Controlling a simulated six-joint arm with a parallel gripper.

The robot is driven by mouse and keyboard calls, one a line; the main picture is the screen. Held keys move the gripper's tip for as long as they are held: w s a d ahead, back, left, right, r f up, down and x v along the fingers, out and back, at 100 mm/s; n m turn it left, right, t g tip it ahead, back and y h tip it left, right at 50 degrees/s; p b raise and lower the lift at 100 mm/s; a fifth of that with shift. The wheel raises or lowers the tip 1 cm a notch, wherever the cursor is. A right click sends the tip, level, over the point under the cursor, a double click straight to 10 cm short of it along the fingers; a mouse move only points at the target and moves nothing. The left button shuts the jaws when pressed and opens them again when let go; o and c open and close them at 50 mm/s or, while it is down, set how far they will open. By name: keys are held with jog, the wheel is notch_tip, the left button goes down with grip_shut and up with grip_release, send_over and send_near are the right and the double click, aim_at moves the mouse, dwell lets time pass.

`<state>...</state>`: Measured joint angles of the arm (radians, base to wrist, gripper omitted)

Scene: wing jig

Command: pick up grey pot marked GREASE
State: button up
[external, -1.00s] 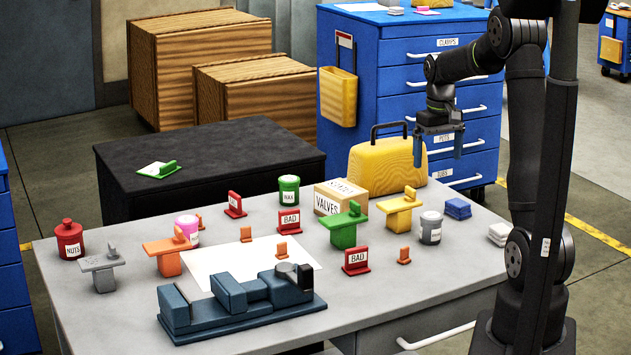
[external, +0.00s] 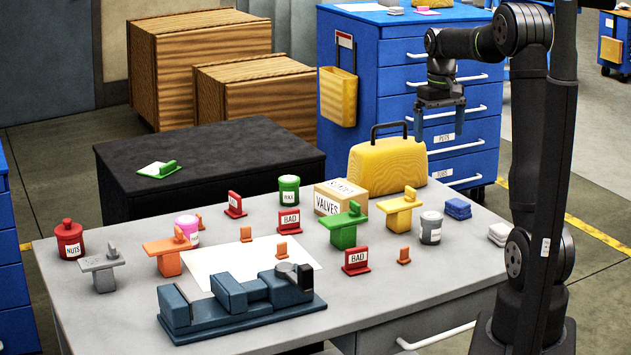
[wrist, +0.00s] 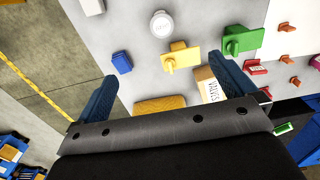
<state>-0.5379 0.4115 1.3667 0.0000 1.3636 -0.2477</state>
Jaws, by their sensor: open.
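The grey pot (external: 431,228) stands upright on the right part of the grey table, just right of the yellow stand. Its label is too small to read in the external view. In the wrist view the grey pot (wrist: 162,24) shows from above at the top centre, with a pale round lid. My gripper (external: 439,133) is open and empty, high above the table's back right, behind and above the pot.
A yellow stand (external: 401,212) is close left of the pot, and a blue stack (external: 457,208) is to its right. A yellow case (external: 388,166) and a VALVES box (external: 341,197) stand behind. The blue cabinet (external: 400,60) rises behind my gripper.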

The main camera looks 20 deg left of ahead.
jog(key=c, duration=0.5)
jog(key=shift+o, duration=0.2)
jog(key=n+t+h, duration=0.3)
jog(key=n+h, duration=0.1)
jog(key=n, duration=1.2)
send_near(429, 215)
jog(key=x, duration=0.6)
jog(key=shift+w+d+f, duration=0.2)
jog(key=shift+w+d, duration=0.1)
jog(key=shift+d, duration=0.05)
jog(key=shift+s+a+x, duration=0.1)
jog(key=shift+s+x, duration=0.05)
jog(key=shift+x, duration=1.2)
jog(key=shift+s+a+x, duration=0.1)
jog(key=shift+x, duration=1.2)
